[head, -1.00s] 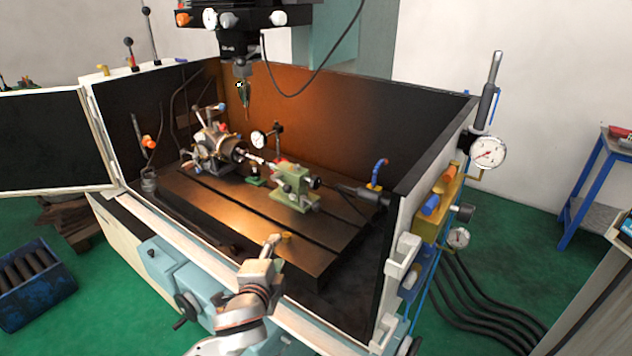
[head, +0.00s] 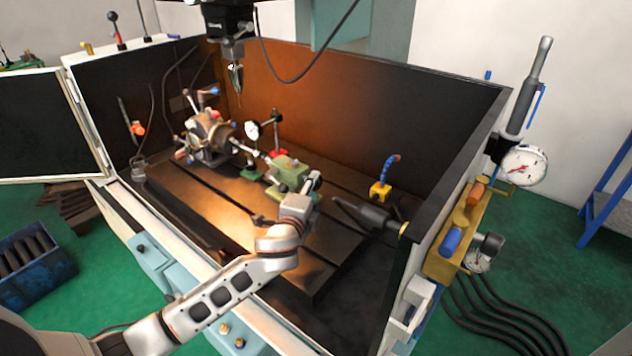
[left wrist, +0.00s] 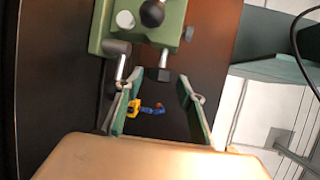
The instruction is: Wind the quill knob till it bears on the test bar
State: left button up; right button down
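The green tailstock (head: 290,172) stands on the dark slotted table, facing the indexing chuck (head: 210,137). The pale test bar (head: 243,147) shows between them, small and partly covered. In the left wrist view the green tailstock body (left wrist: 145,22) fills the top. A dark knob on a short shaft, apparently the quill knob (left wrist: 159,74), sticks out of it toward my gripper. My left gripper (head: 313,181) is at the tailstock's right end. Its fingers are open, one on each side of the knob at the tips, with gaps visible. My right gripper is out of view.
A dial gauge (head: 252,131) on a stand is behind the bar. A dark cylinder (head: 370,213) and a yellow block with a blue hose (head: 381,190) lie right of my gripper. Enclosure walls (head: 450,165) surround the table. A spindle (head: 235,72) hangs above.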

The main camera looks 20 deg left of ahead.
pick_arm(q)
jog(key=shift+w+f, duration=0.15)
jog(key=shift+w, duration=0.75)
jog(key=shift+w+f, duration=0.15)
jog(key=shift+w, duration=0.7)
jog(key=c, duration=0.8)
jog(key=shift+c, duration=0.2)
jog(key=shift+r+g, duration=0.1)
jog(key=shift+g, duration=0.2)
jog(key=shift+m+g, duration=0.5)
jog(key=shift+g, duration=0.7)
jog(key=shift+m+g+y, duration=0.4)
jog(key=shift+g+y, duration=0.2)
jog(key=shift+g, duration=1)
